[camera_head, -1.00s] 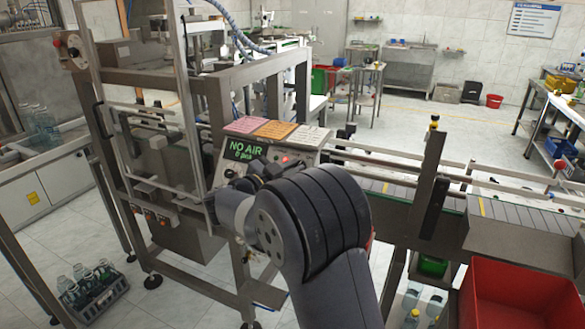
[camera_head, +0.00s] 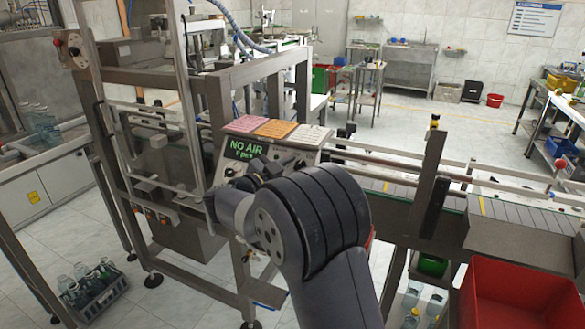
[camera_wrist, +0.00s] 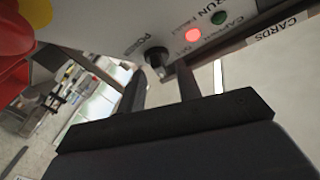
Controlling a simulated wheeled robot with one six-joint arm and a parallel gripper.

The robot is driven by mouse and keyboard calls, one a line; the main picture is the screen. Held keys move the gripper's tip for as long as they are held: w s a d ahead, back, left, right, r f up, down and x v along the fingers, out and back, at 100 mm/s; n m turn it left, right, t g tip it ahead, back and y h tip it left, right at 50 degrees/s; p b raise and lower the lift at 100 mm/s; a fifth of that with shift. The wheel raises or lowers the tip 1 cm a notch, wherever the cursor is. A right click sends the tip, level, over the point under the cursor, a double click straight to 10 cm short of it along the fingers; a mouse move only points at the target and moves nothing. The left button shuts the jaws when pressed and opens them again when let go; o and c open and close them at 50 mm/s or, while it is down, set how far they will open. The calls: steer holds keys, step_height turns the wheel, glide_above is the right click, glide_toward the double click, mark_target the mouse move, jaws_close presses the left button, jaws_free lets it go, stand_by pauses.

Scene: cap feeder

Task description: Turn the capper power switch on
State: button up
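The capper control panel (camera_head: 312,157) faces my arm and has a green "NO AIR" display (camera_head: 245,149). In the wrist view, a black knob (camera_wrist: 157,58) sits beside lettering that seems to read "POWER". Its exact setting is hard to read. A red lamp (camera_wrist: 193,35) glows to its right, with a green button or lamp (camera_wrist: 219,18) further right. My gripper (camera_wrist: 163,78) is open, with its two dark fingers apart and their tips just below and either side of the knob. I cannot tell whether they touch it. In the head view, my wrist hides the fingertips.
A red and yellow part (camera_wrist: 22,28) is close at the wrist view's upper left. Coloured cards (camera_head: 275,129) lie on top of the panel. The machine frame (camera_head: 215,110) stands left, the conveyor (camera_head: 400,190) runs right, and a red bin (camera_head: 525,295) is at lower right.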

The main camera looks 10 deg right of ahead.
steer(key=b+v, duration=0.1)
steer(key=v, duration=0.9)
steer(key=shift+s+a+b, duration=0.25)
steer(key=shift+a+b, duration=0.05)
steer(key=shift+r, duration=0.1)
steer(key=p+x, duration=0.1)
steer(key=x, duration=1)
steer(key=shift+p, duration=0.3)
steer(key=shift+n, duration=0.3)
